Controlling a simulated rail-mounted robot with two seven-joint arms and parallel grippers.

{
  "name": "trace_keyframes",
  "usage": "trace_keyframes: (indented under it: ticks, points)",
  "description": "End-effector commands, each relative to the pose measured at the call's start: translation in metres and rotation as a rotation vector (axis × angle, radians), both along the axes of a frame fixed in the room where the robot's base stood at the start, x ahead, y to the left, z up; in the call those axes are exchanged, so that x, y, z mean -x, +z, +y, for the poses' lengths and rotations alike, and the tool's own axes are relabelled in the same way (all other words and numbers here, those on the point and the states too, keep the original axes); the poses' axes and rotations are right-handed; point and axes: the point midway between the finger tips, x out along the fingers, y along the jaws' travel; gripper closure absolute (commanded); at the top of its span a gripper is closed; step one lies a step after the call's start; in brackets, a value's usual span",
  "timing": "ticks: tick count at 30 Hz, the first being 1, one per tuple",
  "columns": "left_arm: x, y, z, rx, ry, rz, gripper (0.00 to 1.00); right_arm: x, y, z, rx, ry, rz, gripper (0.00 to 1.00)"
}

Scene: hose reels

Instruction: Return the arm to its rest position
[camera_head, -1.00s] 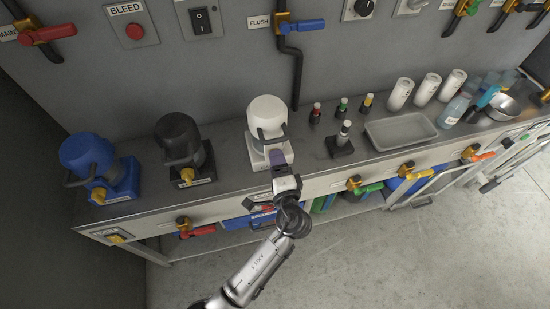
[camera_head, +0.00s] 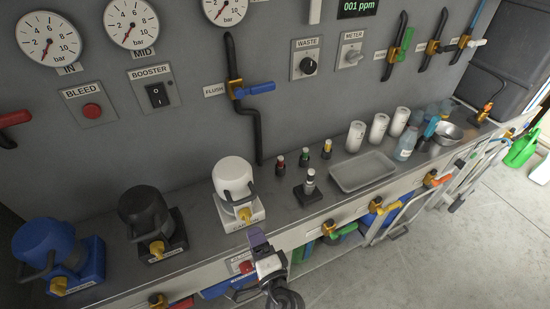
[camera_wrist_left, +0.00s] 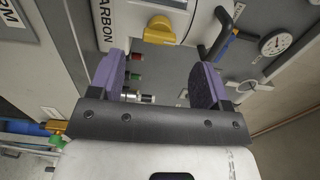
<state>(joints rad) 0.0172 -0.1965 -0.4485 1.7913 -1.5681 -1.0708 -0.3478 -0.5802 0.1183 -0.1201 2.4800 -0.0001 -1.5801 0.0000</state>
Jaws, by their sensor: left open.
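My left gripper (camera_head: 259,240) is at the lower middle of the head view, just in front of the bench edge and below the white carbon reel. In the left wrist view its two purple fingers (camera_wrist_left: 158,80) stand wide apart with nothing between them. The white reel (camera_head: 234,180) stands on the bench on its white base, with a yellow knob at its front. That yellow knob (camera_wrist_left: 160,29) shows beyond the fingers in the left wrist view, apart from them. My right gripper is not in view.
A black reel (camera_head: 146,212) and a blue reel (camera_head: 45,245) stand to the left on the bench. A grey tray (camera_head: 362,171), small bottles and white cylinders (camera_head: 378,128) stand to the right. Valves with coloured handles line the bench front. Open floor (camera_head: 440,260) lies at the right.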

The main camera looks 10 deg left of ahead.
Motion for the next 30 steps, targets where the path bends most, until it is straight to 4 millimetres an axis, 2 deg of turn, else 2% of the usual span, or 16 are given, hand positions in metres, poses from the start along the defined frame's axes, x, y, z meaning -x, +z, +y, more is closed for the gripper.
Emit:
trace_keyframes:
  ticks: [5, 8, 13, 20, 26, 30]
  points:
    - [0.000, 0.000, 0.000, 0.012, 0.000, -0.009, 0.29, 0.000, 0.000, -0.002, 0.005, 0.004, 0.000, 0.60]
    - [0.004, -0.007, 0.005, 0.098, 0.041, -0.024, 0.29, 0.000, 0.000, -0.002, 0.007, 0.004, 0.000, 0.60]
    - [0.012, -0.032, 0.006, 0.452, 0.095, 0.026, 0.29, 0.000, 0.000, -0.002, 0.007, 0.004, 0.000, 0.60]
    - [0.030, -0.037, 0.009, 1.029, 0.146, 0.121, 0.29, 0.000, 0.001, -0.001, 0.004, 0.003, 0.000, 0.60]
    - [0.073, -0.031, 0.020, 1.369, 0.139, 0.264, 0.29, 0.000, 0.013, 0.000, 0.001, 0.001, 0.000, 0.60]
    - [0.117, -0.023, 0.034, 1.496, 0.122, 0.367, 0.29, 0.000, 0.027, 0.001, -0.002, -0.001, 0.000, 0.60]
